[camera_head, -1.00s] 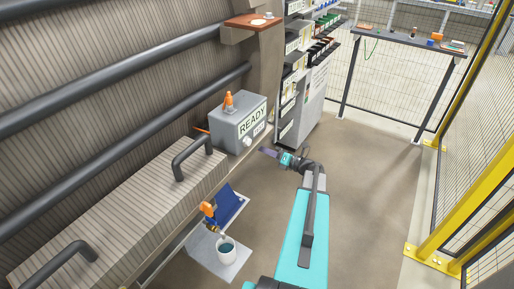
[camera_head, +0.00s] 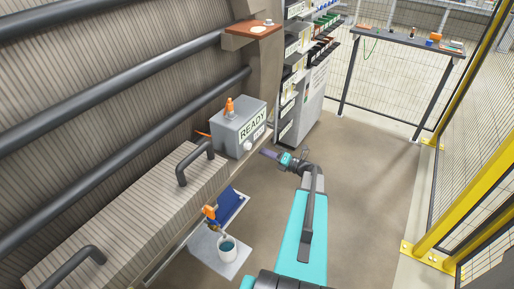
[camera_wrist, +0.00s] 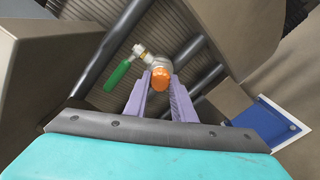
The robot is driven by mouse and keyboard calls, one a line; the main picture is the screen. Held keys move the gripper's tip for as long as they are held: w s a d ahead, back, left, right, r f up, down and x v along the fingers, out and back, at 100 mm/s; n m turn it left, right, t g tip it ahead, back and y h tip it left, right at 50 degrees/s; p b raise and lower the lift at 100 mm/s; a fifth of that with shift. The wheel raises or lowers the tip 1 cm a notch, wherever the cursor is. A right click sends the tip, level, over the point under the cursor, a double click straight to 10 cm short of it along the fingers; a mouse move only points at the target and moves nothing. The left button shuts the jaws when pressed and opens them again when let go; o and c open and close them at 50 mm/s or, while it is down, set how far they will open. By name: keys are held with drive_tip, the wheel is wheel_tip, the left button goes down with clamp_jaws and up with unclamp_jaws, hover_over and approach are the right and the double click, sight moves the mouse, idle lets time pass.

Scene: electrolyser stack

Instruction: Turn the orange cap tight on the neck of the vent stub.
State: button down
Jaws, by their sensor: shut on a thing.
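The orange cap (camera_wrist: 161,77) is between the tips of the purple fingers of my gripper (camera_wrist: 160,84) in the wrist view. My gripper is shut on it. A pale round fitting (camera_wrist: 160,64) shows just behind the cap; I cannot tell how far the cap is seated on the neck. In the head view my gripper (camera_head: 268,153) reaches left, close to the front of the grey box marked READY (camera_head: 238,124). The cap cannot be made out there.
A green-handled valve (camera_wrist: 118,75) is left of the cap in the wrist view. In the head view, a white bucket (camera_head: 227,257) stands on a pale mat at lower left, near a blue panel (camera_head: 231,207). Open floor lies right of my arm.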

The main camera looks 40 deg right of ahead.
drive_tip(key=shift+r+m+p, duration=0.1)
drive_tip(key=shift+m+p, duration=0.5)
drive_tip(key=shift+p, duration=0.35)
drive_tip(key=shift+m+p, duration=0.8)
drive_tip(key=shift+p, duration=0.75)
drive_tip(key=c, duration=1.4)
unclamp_jaws()
drive_tip(key=shift+s, duration=0.1)
drive_tip(key=b+v, duration=0.4)
drive_tip(key=v, duration=0.9)
drive_tip(key=shift+s, duration=0.3)
